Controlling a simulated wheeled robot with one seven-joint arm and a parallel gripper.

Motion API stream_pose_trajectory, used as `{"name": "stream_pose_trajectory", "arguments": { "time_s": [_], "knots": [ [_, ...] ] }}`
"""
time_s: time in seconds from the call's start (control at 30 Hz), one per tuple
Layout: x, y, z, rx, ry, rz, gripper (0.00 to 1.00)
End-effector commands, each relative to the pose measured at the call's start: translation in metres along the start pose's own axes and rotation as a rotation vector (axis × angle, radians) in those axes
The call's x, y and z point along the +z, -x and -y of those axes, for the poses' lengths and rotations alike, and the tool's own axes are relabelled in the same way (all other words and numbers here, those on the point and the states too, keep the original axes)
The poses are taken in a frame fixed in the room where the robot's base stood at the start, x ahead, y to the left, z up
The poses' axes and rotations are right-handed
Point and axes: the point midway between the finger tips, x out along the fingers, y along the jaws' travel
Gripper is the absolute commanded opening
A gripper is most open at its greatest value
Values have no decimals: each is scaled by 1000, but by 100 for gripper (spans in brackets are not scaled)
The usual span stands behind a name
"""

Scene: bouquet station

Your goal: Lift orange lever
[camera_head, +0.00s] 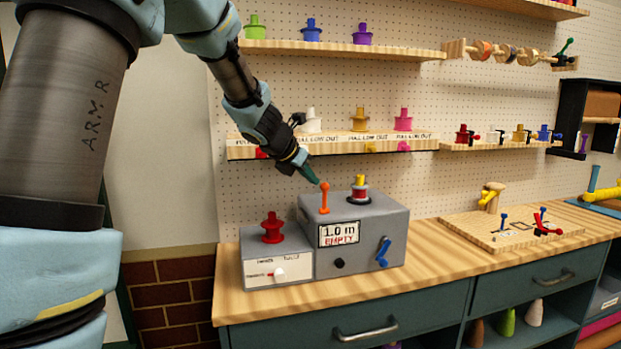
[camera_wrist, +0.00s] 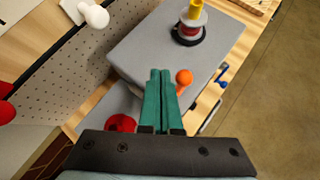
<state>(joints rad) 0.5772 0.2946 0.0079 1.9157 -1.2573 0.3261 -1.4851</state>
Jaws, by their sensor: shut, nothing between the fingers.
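The orange lever (camera_head: 324,198) stands upright on top of the left part of a grey box (camera_head: 390,222). My gripper (camera_head: 316,181) is just above and to the left of the lever's round top, with its green fingers pointing down. In the wrist view the green fingers (camera_wrist: 160,74) are together with nothing between them. There the orange ball (camera_wrist: 184,77) of the lever is just to the right of the fingertips. I cannot tell whether they touch it.
A red-and-yellow spool (camera_head: 359,190) stands on the box beside the lever. A smaller grey box with a red knob (camera_head: 271,228) adjoins on the left. A blue crank (camera_head: 383,252) is on the front. A shelf (camera_head: 330,149) hangs behind, above the box.

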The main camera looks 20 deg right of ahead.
Motion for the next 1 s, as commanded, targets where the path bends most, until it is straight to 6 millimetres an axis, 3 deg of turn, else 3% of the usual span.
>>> {"name": "stream_pose_trajectory", "arguments": {
  "time_s": [0.5,1.0],
  "knots": [
    [12,10,-2,0,0,0,0],
    [12,12,-4,0,0,0,0]
  ]
}}
